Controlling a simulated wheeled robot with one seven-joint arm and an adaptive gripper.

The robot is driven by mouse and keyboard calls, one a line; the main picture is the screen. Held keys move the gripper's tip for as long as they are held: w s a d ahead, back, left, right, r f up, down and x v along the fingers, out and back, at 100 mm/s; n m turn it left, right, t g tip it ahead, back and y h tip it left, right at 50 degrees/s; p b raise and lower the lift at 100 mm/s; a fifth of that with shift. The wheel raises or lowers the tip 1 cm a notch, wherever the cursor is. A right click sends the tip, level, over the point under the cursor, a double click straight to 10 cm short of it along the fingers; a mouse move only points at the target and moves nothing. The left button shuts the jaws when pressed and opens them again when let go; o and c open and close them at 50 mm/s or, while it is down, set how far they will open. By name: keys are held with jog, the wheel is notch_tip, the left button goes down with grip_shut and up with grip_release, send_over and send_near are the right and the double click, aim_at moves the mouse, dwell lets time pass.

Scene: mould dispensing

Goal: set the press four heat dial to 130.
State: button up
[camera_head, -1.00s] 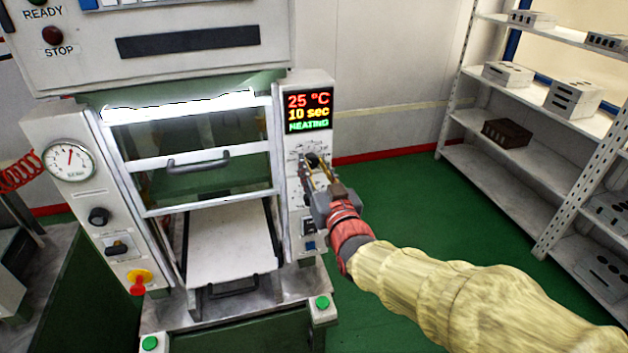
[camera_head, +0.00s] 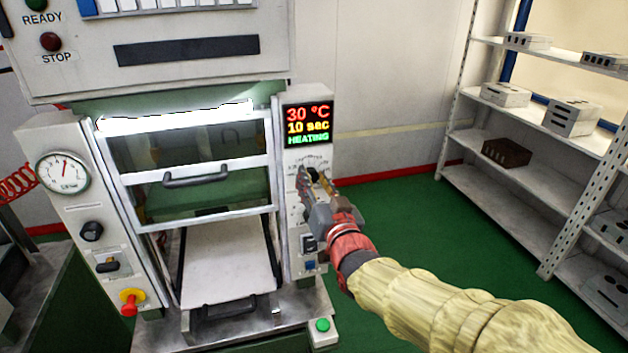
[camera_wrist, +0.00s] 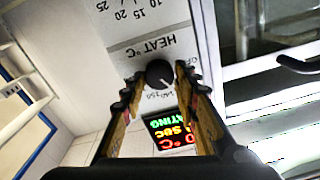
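The press (camera_head: 190,191) has a display (camera_head: 308,122) on its right panel reading 30 °C, 10 sec and HEATING. The dial is largely hidden by the fingers in the head view. The display also shows, inverted, in the wrist view (camera_wrist: 170,130).
A second scale with 10, 15, 20 and 25 (camera_wrist: 128,12) is beside the heat scale. The press has a glazed door (camera_head: 190,180), a gauge (camera_head: 62,172) and a red-yellow knob (camera_head: 130,301). A shelf rack (camera_head: 510,185) stands right, with green floor between.

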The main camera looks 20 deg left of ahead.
jog(key=o, duration=0.3)
jog(key=shift+f, duration=0.1)
jog(key=shift+o, duration=0.2)
jog(key=v, duration=1.2)
notch_tip(320, 180, down, 12)
jog(key=s+d+n+g+h, duration=0.1)
jog(key=s+d+g+h, duration=0.1)
jog(key=s+g+h, duration=0.15)
jog(key=s+d+f+g+h+b, duration=0.1)
jog(key=s+d+f+g+h, duration=0.1)
jog(key=s+d+f+g, duration=0.3)
jog(key=s+d+f+h+b, duration=0.1)
jog(key=s+d+f+h, duration=0.15)
jog(key=d, duration=0.45)
jog(key=s+d+m+h+b, duration=0.1)
jog(key=s+d, duration=0.3)
jog(key=d, duration=0.4)
jog(key=s+d+m+g+h+b, duration=0.1)
jog(key=s+d+m+b, duration=0.2)
jog(key=s+d, duration=0.2)
jog(key=d, duration=0.3)
jog(key=shift+r+m+b, duration=0.3)
jog(key=shift+r+b, duration=0.1)
